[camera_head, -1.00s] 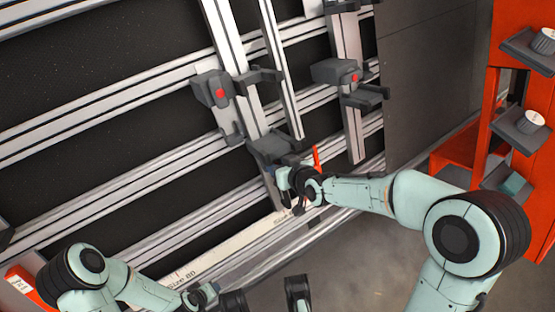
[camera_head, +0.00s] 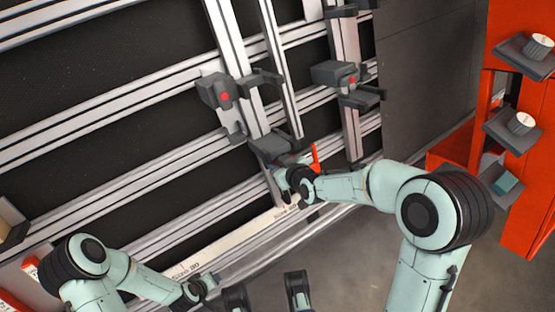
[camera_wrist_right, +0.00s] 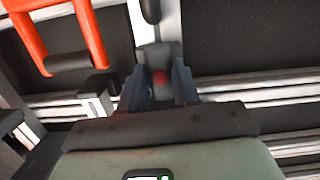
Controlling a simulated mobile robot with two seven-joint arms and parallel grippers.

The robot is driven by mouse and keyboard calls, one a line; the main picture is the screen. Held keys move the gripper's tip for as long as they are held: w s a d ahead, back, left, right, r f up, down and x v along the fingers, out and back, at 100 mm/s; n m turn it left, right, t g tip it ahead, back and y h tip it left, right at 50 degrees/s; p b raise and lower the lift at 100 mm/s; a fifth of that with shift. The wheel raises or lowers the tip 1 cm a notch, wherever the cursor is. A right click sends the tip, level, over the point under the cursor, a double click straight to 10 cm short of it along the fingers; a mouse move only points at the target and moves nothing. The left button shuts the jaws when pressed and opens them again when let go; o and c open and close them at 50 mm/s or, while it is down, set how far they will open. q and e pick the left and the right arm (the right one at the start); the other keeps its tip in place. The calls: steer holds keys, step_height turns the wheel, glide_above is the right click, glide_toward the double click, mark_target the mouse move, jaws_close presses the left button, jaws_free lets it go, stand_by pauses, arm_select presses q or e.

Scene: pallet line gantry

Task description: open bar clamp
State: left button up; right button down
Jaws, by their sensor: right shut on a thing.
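A bar clamp hangs on the rail frame in the head view, with a pale bar (camera_head: 240,60), a dark upper head (camera_head: 215,92) with a red button and a dark lower head (camera_head: 268,147). My right gripper (camera_head: 284,168) is at this lower head. In the right wrist view its fingers (camera_wrist_right: 160,90) are shut on a grey clamp part (camera_wrist_right: 160,54) with a red spot between them. An orange handle (camera_wrist_right: 62,30) with a dark grip is beside it; an orange piece (camera_head: 315,157) also shows in the head view. My left gripper (camera_head: 208,284) is low in the head view, its jaws unclear.
A second clamp (camera_head: 338,74) with a red button hangs to the right. Silver rails (camera_head: 110,187) cross the dark panel. An orange-red stand (camera_head: 535,110) with small dark shelves is at the far right. Grey floor (camera_head: 345,262) is clear below the frame.

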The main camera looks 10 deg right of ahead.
steer(key=c, duration=1)
jaws_free()
steer(key=shift+w, duration=0.2)
steer(key=shift+o, duration=0.2)
steer(key=shift+s, duration=0.1)
steer(key=f+p+v, duration=0.1)
steer(key=p+v, duration=0.2)
steer(key=v, duration=0.6)
steer(key=shift+s, duration=0.35)
steer(key=shift+d+f, duration=0.1)
